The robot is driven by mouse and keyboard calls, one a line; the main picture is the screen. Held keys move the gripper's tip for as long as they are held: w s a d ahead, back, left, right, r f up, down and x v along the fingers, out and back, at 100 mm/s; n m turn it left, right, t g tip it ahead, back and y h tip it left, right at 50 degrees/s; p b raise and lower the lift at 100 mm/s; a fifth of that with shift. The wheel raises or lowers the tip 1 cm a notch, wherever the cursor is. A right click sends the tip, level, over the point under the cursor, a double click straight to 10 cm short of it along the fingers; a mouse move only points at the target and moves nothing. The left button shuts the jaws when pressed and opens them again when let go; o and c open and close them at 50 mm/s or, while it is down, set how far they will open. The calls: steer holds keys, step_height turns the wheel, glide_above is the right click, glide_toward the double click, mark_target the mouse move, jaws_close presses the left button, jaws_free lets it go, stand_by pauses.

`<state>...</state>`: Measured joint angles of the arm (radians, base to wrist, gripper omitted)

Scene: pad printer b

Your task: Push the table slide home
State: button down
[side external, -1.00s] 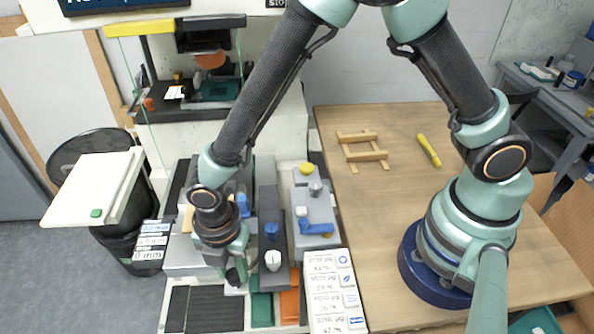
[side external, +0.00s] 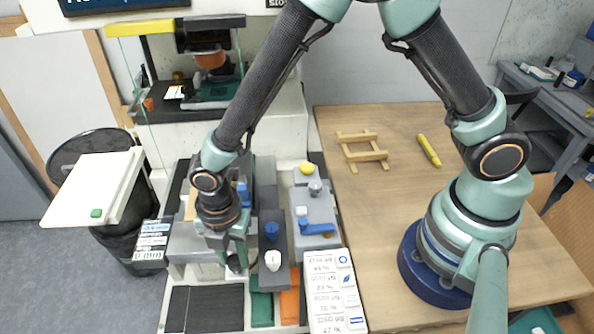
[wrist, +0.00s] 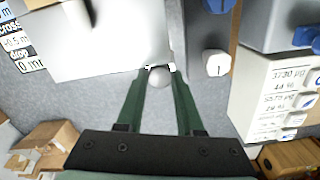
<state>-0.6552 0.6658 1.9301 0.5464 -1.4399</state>
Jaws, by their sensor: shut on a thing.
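The table slide is a pale grey plate (side external: 190,245) on the machine's bed, and it also shows as a bright plate in the wrist view (wrist: 100,40). A round grey knob (wrist: 159,78) sits at its near edge. My gripper (wrist: 159,70) has its two green fingers closed on this knob, one tip on each side. In the side view my gripper (side external: 236,265) is low at the front of the slide, and my wrist hides part of the slide and what lies behind it.
Right of the slide stands a dark block with a blue knob (side external: 271,230) and a white knob (side external: 273,260), close to my gripper. Further right are a grey unit with a blue lever (side external: 317,227) and a white label panel (side external: 331,290). Dark ribbed mats (side external: 205,308) lie in front.

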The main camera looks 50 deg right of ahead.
steer(key=w+d, duration=0.9)
steer(key=shift+w+d, duration=0.1)
steer(key=shift+w, duration=0.05)
steer(key=c, duration=0.8)
jaws_free()
step_height(320, 180, up, 12)
steer(key=shift+r, duration=0.1)
steer(key=s+d+r+m+t, duration=0.2)
steer(key=s+d+r+m, duration=0.2)
steer(key=m, duration=0.4)
steer(key=s+d+r+m+t, duration=0.1)
steer(key=s+d+r+m, duration=0.3)
steer(key=m, duration=0.4)
steer(key=s+d+r+m+t, duration=0.2)
steer(key=s+d+r+m, duration=0.2)
steer(key=d+m, duration=0.3)
steer(key=shift+r+m+t, duration=0.3)
steer(key=shift+r+m, duration=0.2)
steer(key=shift+r, duration=0.25)
